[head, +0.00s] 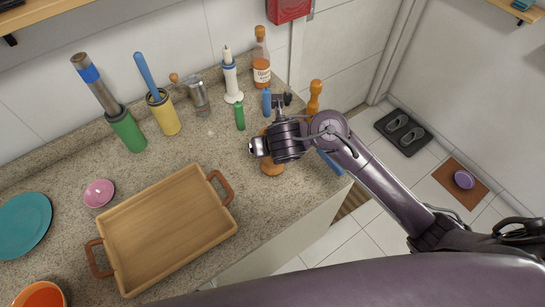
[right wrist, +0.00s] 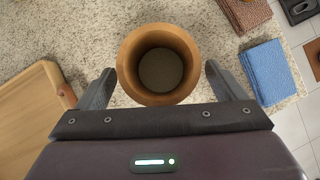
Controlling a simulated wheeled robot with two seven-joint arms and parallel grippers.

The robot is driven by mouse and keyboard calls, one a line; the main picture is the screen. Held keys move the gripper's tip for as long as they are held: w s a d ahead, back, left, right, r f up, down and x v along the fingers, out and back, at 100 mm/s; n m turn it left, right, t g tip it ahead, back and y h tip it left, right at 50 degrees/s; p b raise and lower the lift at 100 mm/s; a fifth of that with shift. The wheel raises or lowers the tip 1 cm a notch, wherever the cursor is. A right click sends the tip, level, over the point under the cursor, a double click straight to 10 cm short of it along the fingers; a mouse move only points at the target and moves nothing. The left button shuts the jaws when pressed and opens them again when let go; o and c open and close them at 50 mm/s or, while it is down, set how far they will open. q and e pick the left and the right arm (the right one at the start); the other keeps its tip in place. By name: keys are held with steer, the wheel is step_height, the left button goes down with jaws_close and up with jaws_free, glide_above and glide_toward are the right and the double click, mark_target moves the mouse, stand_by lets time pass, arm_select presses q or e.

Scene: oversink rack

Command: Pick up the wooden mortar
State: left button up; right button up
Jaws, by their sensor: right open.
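The wooden mortar (right wrist: 127,62) is a round brown cup with a dark hollow, standing upright on the speckled counter. In the right wrist view I look down into it from above. My right gripper (right wrist: 158,86) is open, with one finger on each side of the mortar's near part, and a gap shows on both sides. In the head view the mortar (head: 272,167) is mostly hidden under my right wrist, and only parts of its orange-brown side show. My left gripper is not in view.
A wooden tray (head: 168,228) with handles lies left of the mortar. A green bottle (head: 239,116), a white-and-blue dispenser (head: 231,80) and a sauce bottle (head: 261,65) stand behind. A folded blue cloth (right wrist: 263,72) lies at the right near the counter's edge.

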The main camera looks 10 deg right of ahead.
steer(key=x, duration=0.2)
steer(key=shift+w+f+b, duration=0.25)
steer(key=shift+w+b, duration=0.05)
steer(key=shift+w, duration=0.05)
steer(key=shift+s+r, duration=0.15)
steer(key=c, duration=0.9)
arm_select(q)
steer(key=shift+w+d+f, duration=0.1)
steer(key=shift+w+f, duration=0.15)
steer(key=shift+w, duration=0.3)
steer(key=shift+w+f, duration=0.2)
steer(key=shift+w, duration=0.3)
arm_select(e)
steer(key=c, duration=0.3)
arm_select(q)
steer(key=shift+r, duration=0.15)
arm_select(e)
steer(key=shift+r, duration=0.1)
steer(key=shift+c, duration=0.2)
